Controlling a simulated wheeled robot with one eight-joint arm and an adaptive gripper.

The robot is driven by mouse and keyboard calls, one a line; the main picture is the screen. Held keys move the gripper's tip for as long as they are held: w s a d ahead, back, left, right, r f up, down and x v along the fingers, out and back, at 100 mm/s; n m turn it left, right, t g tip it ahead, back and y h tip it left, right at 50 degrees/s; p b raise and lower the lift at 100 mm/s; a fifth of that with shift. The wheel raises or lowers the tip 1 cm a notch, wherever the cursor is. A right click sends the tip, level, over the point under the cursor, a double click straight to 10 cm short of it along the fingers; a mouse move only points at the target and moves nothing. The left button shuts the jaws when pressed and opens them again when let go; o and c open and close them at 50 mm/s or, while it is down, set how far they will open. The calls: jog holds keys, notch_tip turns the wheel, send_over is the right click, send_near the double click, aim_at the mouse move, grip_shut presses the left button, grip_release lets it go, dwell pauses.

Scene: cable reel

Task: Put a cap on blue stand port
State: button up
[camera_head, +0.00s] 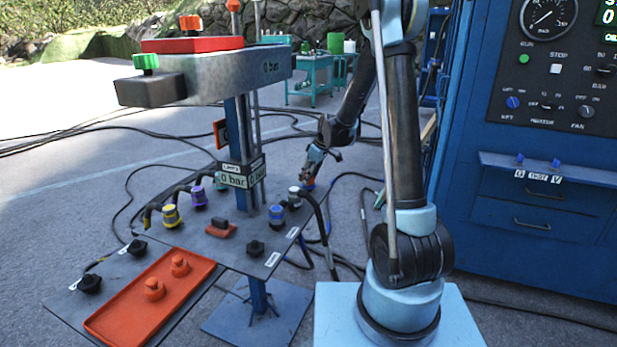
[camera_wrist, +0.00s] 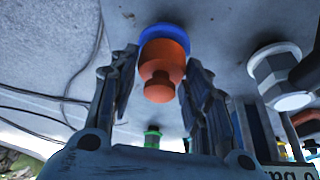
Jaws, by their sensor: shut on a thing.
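My gripper (camera_head: 312,172) reaches down at the far right edge of the stand's plate. I cannot tell whether the cap is fully seated or just touching. In the head view the cap is a small red patch (camera_head: 308,184) at the fingertips. Two more orange caps (camera_head: 154,289) (camera_head: 180,265) stand in the orange tray (camera_head: 120,325).
A white hex fitting (camera_wrist: 278,72) with a hose sits close beside the gripper. The post (camera_head: 258,295) and blue cabinet (camera_head: 545,235) flank my arm. Cables cross the floor.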

jog(key=shift+f, duration=0.15)
jog(key=o, duration=1.1)
jog(key=shift+v, duration=5.9)
